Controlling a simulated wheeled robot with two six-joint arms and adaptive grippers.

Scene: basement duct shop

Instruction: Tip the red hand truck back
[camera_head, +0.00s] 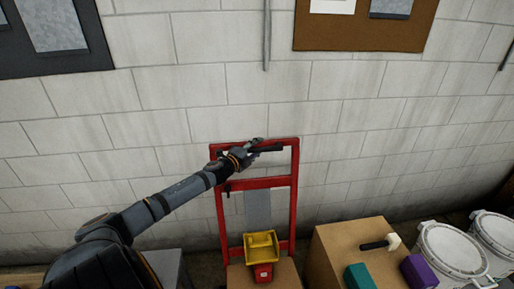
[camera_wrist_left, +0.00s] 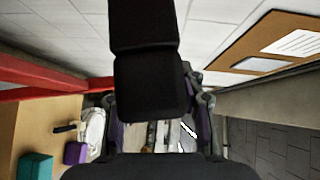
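The red hand truck (camera_head: 294,200) stands upright against the block wall. A grey strip and a yellow-and-red item (camera_head: 262,248) show at its lower middle. My left gripper (camera_head: 262,146) is at the truck's top crossbar. A short black bar, which looks like a grip, shows beside it. In the left wrist view, a black block (camera_wrist_left: 148,60) reaches down between the spread fingers (camera_wrist_left: 150,105), with gaps at the sides, so the gripper looks open. The truck's red frame (camera_wrist_left: 40,75) passes at the left there. My right gripper is not in view.
A brown box (camera_head: 340,245) stands right of the truck, with a hammer-like tool (camera_head: 380,244), a teal block (camera_head: 359,277) and a purple block (camera_head: 418,272) on top. White buckets (camera_head: 452,250) stand farther right. Boards (camera_head: 366,38) hang on the wall above.

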